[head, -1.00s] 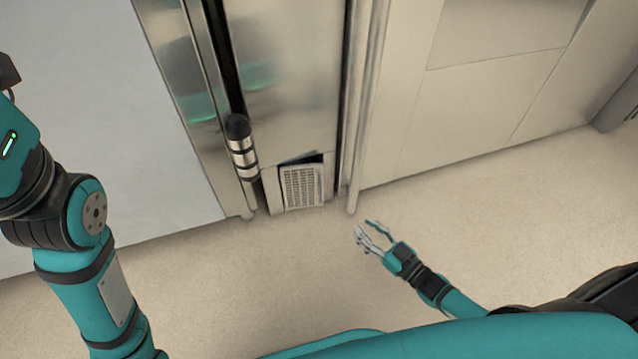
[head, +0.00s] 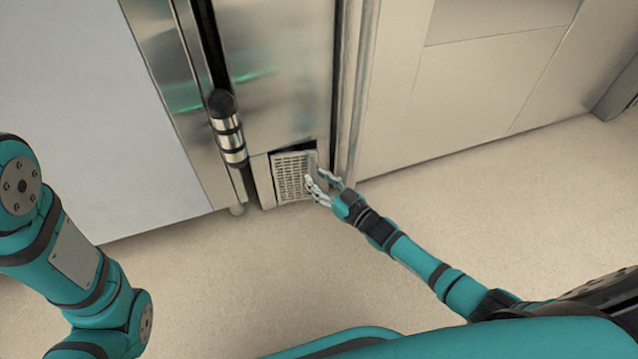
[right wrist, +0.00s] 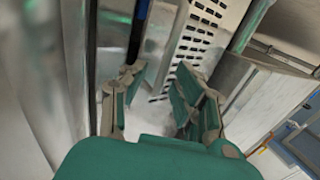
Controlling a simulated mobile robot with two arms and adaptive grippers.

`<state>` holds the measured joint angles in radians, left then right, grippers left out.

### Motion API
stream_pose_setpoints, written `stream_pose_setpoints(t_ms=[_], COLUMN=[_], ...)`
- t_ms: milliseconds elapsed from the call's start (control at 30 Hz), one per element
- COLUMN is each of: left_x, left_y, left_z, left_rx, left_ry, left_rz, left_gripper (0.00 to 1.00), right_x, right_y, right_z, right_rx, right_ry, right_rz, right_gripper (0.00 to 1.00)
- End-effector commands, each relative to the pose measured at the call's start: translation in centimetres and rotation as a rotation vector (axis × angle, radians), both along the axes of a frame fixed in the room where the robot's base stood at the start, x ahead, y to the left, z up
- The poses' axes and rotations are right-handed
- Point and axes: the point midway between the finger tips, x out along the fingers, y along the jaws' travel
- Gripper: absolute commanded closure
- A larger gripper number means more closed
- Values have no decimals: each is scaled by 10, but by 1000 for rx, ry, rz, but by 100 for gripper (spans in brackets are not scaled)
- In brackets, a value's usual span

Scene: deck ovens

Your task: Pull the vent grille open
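The vent grille (head: 293,176) is a small pale slotted panel low on the steel oven front. A dark gap shows along its top edge, so it looks slightly ajar. My right gripper (head: 317,182) is at the grille's right edge with its fingers apart; contact cannot be told. In the right wrist view the gripper (right wrist: 155,82) is open, and the slotted grille (right wrist: 198,40) shows beyond the fingers, partly hidden by the right one. Nothing is seen between the fingers. My left arm is at the left of the head view, but its gripper is out of the picture.
A steel handle with black ends (head: 228,130) stands out from the oven front, up and left of the grille. Pale panels (head: 460,100) are on the right, and a light grey surface (head: 90,110) is on the left. The floor (head: 240,270) before the grille is clear.

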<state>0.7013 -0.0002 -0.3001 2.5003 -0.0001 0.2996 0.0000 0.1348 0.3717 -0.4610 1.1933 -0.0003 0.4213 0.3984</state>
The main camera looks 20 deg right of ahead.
Motion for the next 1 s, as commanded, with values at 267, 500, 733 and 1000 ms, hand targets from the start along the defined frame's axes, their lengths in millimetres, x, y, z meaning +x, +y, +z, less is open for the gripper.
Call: stream_pose_setpoints(t_ms=[267, 500, 733, 1000], left_x=[0, 0, 0, 0], left_y=[0, 0, 0, 0], left_z=[0, 0, 0, 0], left_rx=[0, 1, 1, 1], left_ry=[0, -1, -1, 0], left_rz=[0, 0, 0, -1], left_gripper=[60, 60, 60, 60], right_x=[0, 0, 0, 0], right_y=[0, 0, 0, 0], right_z=[0, 0, 0, 0], right_rx=[0, 0, 0, 1], right_ry=[1, 1, 1, 2], right_rz=[0, 0, 0, -3], right_gripper=[73, 100, 100, 100])
